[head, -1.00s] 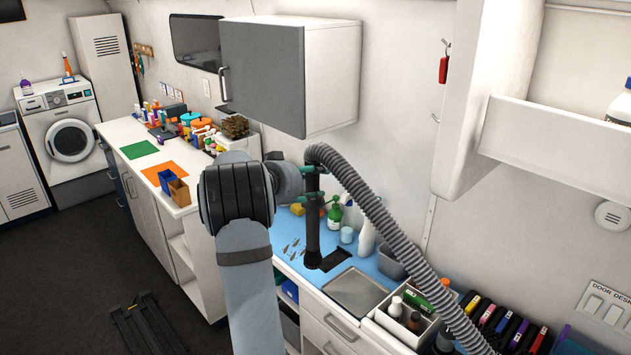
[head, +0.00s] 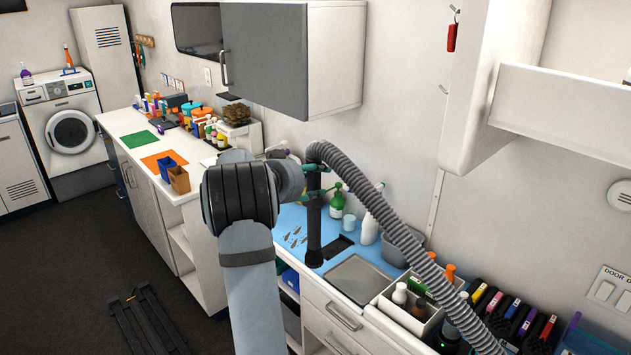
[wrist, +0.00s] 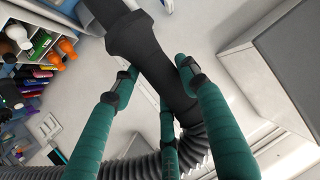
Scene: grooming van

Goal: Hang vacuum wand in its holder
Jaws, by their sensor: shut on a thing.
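The vacuum wand is a dark upright tube (head: 314,235) in the head view, with a ribbed grey hose (head: 385,215) arching from its top down to the lower right. My gripper (head: 314,196) is shut around its upper part, with green fingers on both sides. In the wrist view my gripper (wrist: 157,73) has its fingers on either side of the black wand (wrist: 150,55), and the hose (wrist: 192,150) bends away below. The wand's lower end appears over the blue counter; I cannot tell whether it touches. I cannot make out the wand holder clearly.
A grey-fronted wall cabinet (head: 265,60) hangs behind the wand. A red item (head: 452,37) hangs on the wall beside a white housing (head: 500,90). A white caddy (head: 405,318) stands beneath the hose.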

